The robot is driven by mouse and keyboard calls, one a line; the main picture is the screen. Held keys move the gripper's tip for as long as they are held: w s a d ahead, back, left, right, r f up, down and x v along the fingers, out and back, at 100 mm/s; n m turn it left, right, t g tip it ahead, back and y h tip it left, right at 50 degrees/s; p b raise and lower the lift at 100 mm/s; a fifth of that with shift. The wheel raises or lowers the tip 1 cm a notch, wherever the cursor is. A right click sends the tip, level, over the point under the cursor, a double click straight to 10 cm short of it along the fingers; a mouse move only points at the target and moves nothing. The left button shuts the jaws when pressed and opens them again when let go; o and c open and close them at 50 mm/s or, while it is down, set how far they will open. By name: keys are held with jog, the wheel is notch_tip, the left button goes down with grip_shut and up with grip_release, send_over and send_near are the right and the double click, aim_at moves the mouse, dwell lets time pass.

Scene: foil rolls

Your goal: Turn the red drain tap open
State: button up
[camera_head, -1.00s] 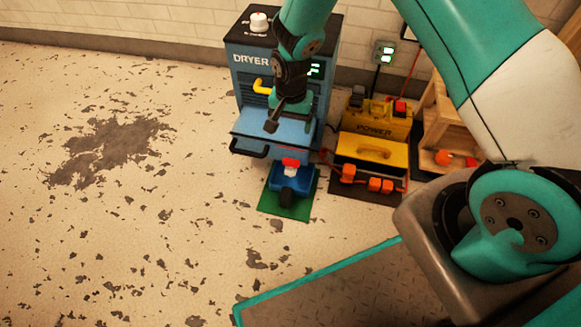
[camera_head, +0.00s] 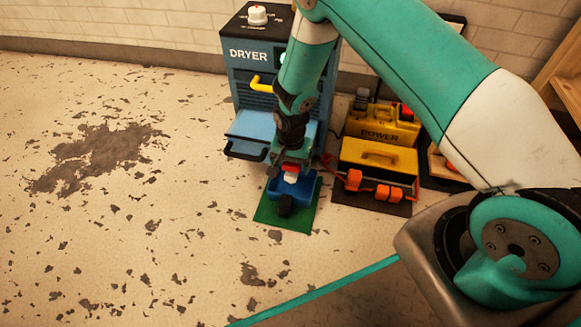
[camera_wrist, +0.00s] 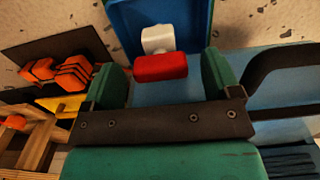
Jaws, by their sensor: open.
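The red drain tap (camera_head: 290,168) has a red bar handle on a white stem, above a blue body (camera_head: 270,188) on a green mat (camera_head: 300,214). In the wrist view the red handle (camera_wrist: 160,67) lies crosswise between the two green fingers, with the white stem (camera_wrist: 157,38) beyond it. My gripper (camera_wrist: 165,85) is open, with a gap visible on each side of the handle. In the head view my gripper (camera_head: 288,160) is right at the tap, and my wrist covers part of it.
The blue dryer (camera_head: 250,75) with a yellow handle (camera_head: 261,84) and a black-handled, light blue front part (camera_head: 247,134) stands behind. A yellow power unit (camera_head: 378,135) and orange pieces (camera_head: 381,191) are to the right. The floor at left is clear.

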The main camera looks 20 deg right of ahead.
jog(key=c, duration=0.9)
jog(key=shift+r+n+p, duration=0.2)
jog(key=shift+n+p, duration=0.4)
jog(key=shift+p, duration=0.5)
jog(key=shift+f+n+p, duration=0.1)
jog(key=shift+n+p, duration=0.45)
jog(key=shift+n, duration=0.25)
jog(key=shift+f, duration=0.15)
jog(key=o, duration=0.9)
